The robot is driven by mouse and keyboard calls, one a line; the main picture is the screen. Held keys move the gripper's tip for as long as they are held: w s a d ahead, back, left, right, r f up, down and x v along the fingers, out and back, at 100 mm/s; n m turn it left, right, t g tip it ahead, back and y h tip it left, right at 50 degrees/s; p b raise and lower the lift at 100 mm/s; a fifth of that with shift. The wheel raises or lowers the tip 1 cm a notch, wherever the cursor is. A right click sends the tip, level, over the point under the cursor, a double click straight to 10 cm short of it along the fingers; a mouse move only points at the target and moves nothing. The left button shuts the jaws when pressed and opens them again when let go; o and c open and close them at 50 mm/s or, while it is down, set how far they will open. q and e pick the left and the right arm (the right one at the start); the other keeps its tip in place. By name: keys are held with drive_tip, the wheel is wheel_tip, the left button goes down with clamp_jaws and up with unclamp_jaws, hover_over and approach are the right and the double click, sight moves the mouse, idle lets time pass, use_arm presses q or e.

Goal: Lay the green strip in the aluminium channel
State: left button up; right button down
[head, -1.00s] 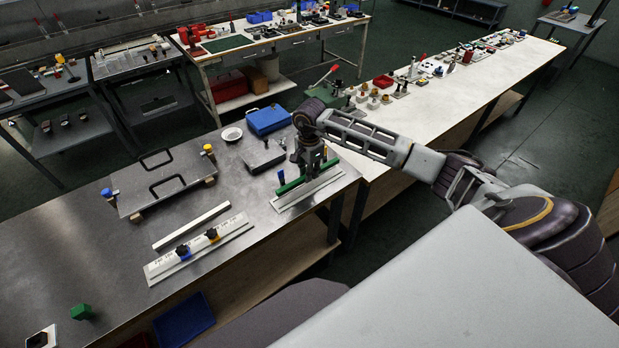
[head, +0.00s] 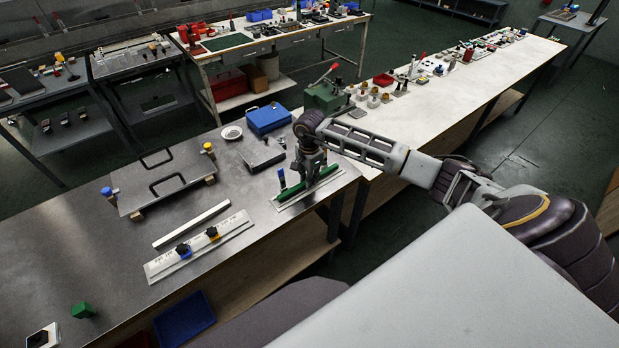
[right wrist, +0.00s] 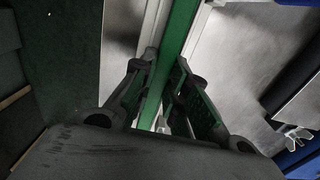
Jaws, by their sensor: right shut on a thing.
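The green strip (head: 291,193) is long and straight. It lies along the pale aluminium channel (head: 331,180) at the right end of the steel bench. My right gripper (head: 310,180) points down and is shut on the strip near its middle. In the right wrist view the strip (right wrist: 181,28) runs between the fingers (right wrist: 160,88), with pale metal of the channel (right wrist: 153,30) alongside. The fingers and palm hide part of the strip. I cannot tell whether it is seated in the channel or just above it. My left gripper is not in view.
A dark grey block (head: 262,154), blue box (head: 268,118) and white bowl (head: 231,132) stand behind. A white ruled fixture (head: 200,246) and a white bar (head: 191,225) lie left. Bench between is clear.

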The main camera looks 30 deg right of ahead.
drive_tip(key=shift+f+b, duration=0.3)
drive_tip(key=c, duration=1.4)
unclamp_jaws()
drive_tip(key=shift+r, duration=0.15)
drive_tip(key=shift+r+p, duration=0.5)
drive_tip(key=shift+p, duration=0.2)
drive_tip(key=shift+r+b, duration=1.25)
drive_tip(key=shift+r, duration=4.75)
